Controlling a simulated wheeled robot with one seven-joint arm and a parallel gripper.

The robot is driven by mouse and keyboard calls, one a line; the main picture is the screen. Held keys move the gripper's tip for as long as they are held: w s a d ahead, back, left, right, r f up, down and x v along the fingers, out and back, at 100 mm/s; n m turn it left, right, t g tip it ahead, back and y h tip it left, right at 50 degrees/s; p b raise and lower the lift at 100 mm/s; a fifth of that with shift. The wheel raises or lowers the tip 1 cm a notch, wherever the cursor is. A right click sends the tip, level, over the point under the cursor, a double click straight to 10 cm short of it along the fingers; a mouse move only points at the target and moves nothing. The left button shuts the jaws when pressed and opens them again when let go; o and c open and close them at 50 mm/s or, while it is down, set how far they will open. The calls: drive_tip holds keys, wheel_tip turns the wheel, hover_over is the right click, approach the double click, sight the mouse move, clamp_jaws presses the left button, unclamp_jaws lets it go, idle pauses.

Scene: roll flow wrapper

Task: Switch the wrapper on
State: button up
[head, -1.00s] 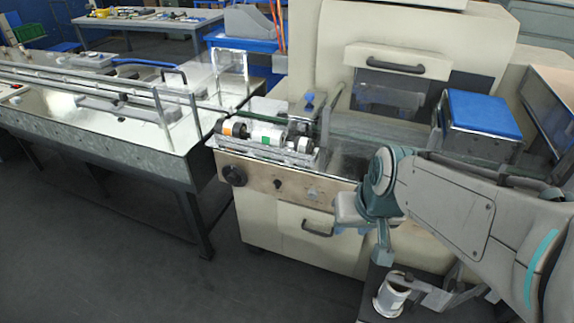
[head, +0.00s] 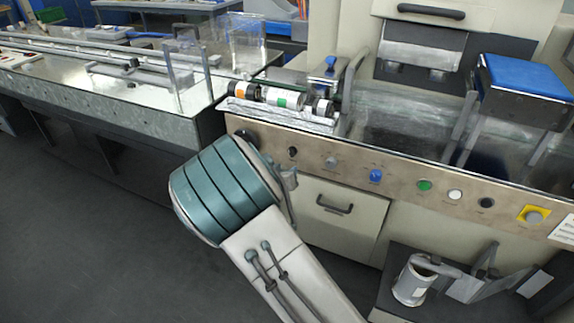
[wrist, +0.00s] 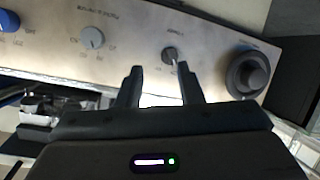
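The wrapper (head: 410,165) is a cream machine with a metal control panel along its front edge. Near the panel's left end in the head view sit a large black knob (head: 247,137), a small dark switch (head: 292,152) and a grey selector (head: 330,161). The wrist view shows the panel inverted, with the dark switch (wrist: 169,55), grey selector (wrist: 92,38) and black knob (wrist: 247,74). My gripper (wrist: 161,73) is open and empty, its fingertips just short of the dark switch. The panel labels are too blurred to read. My wrist mostly hides the gripper in the head view.
Farther right on the panel are a blue knob (head: 375,175), green button (head: 424,185), white button (head: 455,194) and a yellow-plated button (head: 533,215). Film rolls (head: 282,97) lie above the panel. A metal conveyor table (head: 150,115) stands left. A white canister (head: 411,285) sits low right.

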sight(289, 152)
drive_tip(key=s+a+f+n+t+h+b, duration=0.1)
drive_tip(key=s+a+f+t+h+b, duration=0.15)
drive_tip(key=a+t, duration=0.2)
drive_tip(key=shift+g, duration=0.35)
drive_tip(key=x, duration=0.4)
drive_tip(key=b+x, duration=0.1)
drive_tip(key=x, duration=0.9)
drive_tip(key=shift+w+a, duration=0.25)
drive_tip(key=shift+w, duration=0.1)
clamp_jaws()
